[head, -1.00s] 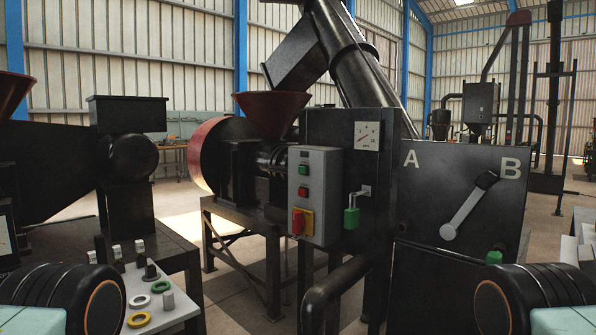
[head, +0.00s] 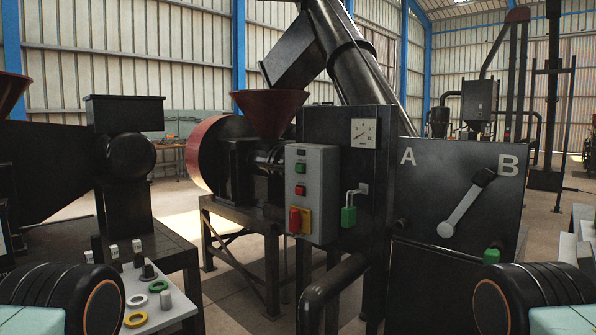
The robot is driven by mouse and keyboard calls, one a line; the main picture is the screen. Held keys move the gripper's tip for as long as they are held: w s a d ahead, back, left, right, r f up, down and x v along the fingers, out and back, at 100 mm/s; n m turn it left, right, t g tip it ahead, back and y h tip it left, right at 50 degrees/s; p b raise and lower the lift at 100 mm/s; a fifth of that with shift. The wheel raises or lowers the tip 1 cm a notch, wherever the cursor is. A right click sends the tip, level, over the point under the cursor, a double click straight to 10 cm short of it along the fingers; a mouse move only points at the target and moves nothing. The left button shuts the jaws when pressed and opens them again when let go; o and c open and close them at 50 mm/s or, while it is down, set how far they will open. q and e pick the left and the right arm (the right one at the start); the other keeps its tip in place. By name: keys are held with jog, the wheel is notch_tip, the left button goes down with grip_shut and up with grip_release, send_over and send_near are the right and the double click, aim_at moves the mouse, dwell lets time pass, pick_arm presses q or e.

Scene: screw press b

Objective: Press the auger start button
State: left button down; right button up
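A grey control box (head: 314,180) is fixed to the left side of the dark press cabinet, near the middle of the head view. It carries a green button (head: 300,168) above a red button (head: 300,190). Below them is a red switch on a yellow plate (head: 304,221). I cannot read any label that marks the auger start button. Dark rounded parts of my own arms show at the lower left and lower right corners. Neither gripper's fingers can be seen, and nothing of mine touches the box.
A dark panel with a lever (head: 466,206) between letters A and B stands right of the box. A green padlock-like piece (head: 348,216) hangs beside the box. A black pipe (head: 330,290) bends below it. A small panel with coloured rings (head: 148,300) is at lower left.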

jog(key=shift+s, duration=0.1)
grip_shut()
dwell(1.5)
